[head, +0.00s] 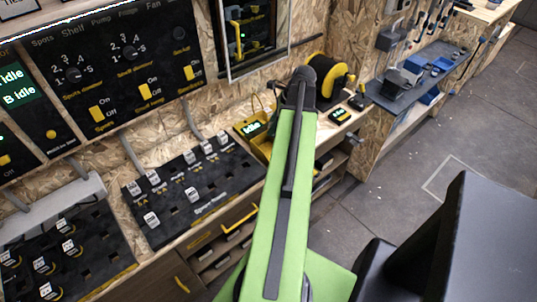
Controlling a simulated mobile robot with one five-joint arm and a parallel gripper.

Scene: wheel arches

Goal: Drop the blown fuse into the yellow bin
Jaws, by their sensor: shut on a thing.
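My green arm reaches up the middle of the head view and ends in a dark wrist near the back wall. The jaws of my gripper are hidden behind this end, and so is anything between them. A yellow box-like thing (262,149) stands on the bench just left of the arm, partly covered by it. I cannot tell whether it is the yellow bin. A black sloping panel (170,215) at left of centre carries several plugged-in pieces with pale tops; I cannot tell a blown fuse among them.
A small screen (252,128) reads "Idle" beside the yellow thing. A yellow and black reel (333,77) stands right of my wrist. Control panels (110,60) cover the left wall. A grey shelf (415,85) with boxes is at right. The floor (400,200) at right is open.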

